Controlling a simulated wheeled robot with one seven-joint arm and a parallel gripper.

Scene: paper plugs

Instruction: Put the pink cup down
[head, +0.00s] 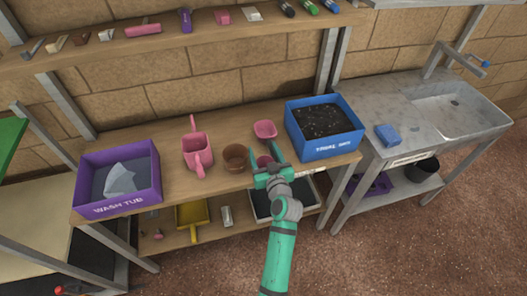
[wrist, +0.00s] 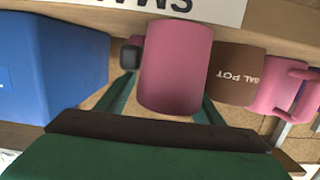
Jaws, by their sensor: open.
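In the wrist view the pink cup (wrist: 176,65) fills the middle, between my gripper's two green fingers. The fingers are open and one dark fingertip pad shows left of the cup. The far finger's tip is hidden behind the cup, so I cannot tell whether the fingers touch it.
A brown pot (head: 235,157) and a pink watering can (head: 197,152) stand left of the cup. A blue bin of dark soil (head: 325,130) is to its right. A purple wash tub (head: 118,180) is at the far left. A metal sink bench (head: 430,120) is at the right.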

